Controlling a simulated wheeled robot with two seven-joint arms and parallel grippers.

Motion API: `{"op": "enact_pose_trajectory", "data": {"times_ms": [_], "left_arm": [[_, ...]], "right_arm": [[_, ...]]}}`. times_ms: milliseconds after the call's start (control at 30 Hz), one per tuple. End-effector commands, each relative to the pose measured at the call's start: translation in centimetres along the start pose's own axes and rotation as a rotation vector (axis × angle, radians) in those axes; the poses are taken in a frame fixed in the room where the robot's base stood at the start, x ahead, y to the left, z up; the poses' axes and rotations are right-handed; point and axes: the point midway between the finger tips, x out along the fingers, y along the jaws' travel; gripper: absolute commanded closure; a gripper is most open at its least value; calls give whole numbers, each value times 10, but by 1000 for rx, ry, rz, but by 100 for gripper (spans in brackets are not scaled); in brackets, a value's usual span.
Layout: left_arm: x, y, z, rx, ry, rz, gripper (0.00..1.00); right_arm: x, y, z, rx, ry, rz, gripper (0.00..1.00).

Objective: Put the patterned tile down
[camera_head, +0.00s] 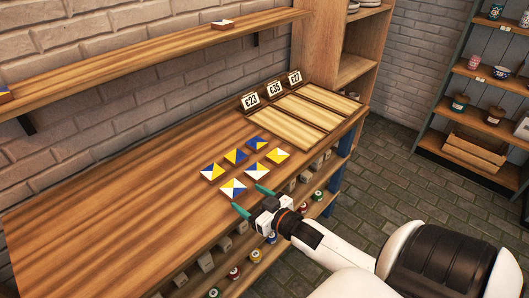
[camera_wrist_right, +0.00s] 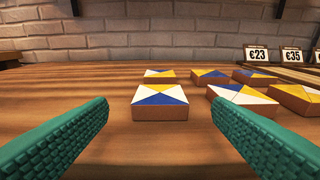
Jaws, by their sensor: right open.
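A patterned tile (camera_head: 232,188), white, blue and yellow in triangles, lies flat on the wooden table (camera_head: 120,215) nearest my right gripper (camera_head: 252,200). The right gripper is open and empty, with its green fingers low over the table by the front edge. In the right wrist view this tile (camera_wrist_right: 160,102) sits ahead, in line with the gap between the spread fingers. Other patterned tiles lie flat close around it: one to its right (camera_head: 256,170), one behind (camera_head: 213,171), and more farther back (camera_head: 235,156). My left gripper is not in view.
Slatted wooden boards (camera_head: 285,118) with price signs (camera_head: 273,89) lie at the table's far right end. A wall shelf (camera_head: 130,50) holds another tile (camera_head: 222,25) above. Small pots (camera_head: 234,272) stand on a shelf below the front edge. The table's left part is clear.

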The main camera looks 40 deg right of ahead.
Motion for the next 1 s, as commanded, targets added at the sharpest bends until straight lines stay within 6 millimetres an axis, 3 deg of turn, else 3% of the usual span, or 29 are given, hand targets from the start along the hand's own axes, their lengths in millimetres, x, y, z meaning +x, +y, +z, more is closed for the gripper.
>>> {"op": "enact_pose_trajectory", "data": {"times_ms": [100, 300, 633, 733, 767, 867, 967, 1000], "left_arm": [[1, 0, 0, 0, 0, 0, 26], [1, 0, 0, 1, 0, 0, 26], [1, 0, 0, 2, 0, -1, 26], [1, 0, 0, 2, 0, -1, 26], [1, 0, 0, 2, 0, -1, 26], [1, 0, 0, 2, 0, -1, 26], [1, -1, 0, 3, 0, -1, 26], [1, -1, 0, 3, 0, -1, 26]], "right_arm": [[-25, 0, -2, 2, 3, 0, 26], [-50, 0, -1, 1, 1, -1, 26], [-59, 0, 0, 1, -1, 0, 26], [-58, -3, -12, 2, 23, -11, 26], [-57, -5, -22, 3, 41, -20, 26], [-56, -14, -78, 6, 147, -60, 26], [-64, -18, -164, 6, 315, -102, 26], [-71, -16, -200, 5, 392, -114, 26]]}}
